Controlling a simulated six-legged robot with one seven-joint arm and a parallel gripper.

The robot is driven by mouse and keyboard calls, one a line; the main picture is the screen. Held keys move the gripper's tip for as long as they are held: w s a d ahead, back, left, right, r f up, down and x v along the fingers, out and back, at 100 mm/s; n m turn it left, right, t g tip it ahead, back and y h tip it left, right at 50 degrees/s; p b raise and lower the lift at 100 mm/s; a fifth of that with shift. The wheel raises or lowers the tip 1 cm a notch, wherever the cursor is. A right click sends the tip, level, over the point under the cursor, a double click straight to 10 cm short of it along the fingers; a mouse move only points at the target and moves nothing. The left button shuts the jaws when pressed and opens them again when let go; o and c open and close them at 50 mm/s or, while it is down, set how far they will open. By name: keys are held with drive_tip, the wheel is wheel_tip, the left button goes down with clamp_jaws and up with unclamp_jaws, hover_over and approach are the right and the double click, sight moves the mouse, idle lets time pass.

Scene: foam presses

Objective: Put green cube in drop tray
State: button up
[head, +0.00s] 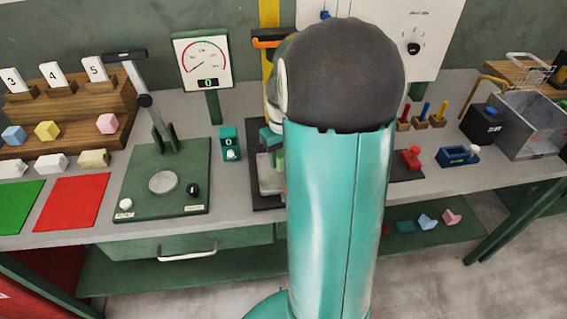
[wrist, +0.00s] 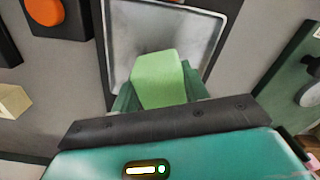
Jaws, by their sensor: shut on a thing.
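The green cube (wrist: 160,78) is light green and sits between the dark green fingers of my gripper (wrist: 160,92) in the wrist view. My gripper is shut on it. In the head view the cube (head: 279,161) shows as a small green patch beside my arm, just under the fingers. A grey metal tray with a raised rim (wrist: 205,30) lies beneath and beyond the cube in the wrist view. The tray (head: 268,182) is partly hidden by my arm in the head view. I cannot tell the gap between cube and tray.
A green press with a round plate (head: 163,182) stands on the bench to the left. A small teal counter box (head: 230,143) is close to the gripper's left. A dial gauge (head: 205,62) stands behind. A grey metal bin (head: 528,127) is far right.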

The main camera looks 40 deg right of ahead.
drive_tip(key=shift+d+f, duration=0.2)
drive_tip(key=shift+f, duration=1.55)
drive_tip(key=shift+f, duration=0.15)
drive_tip(key=o, duration=1)
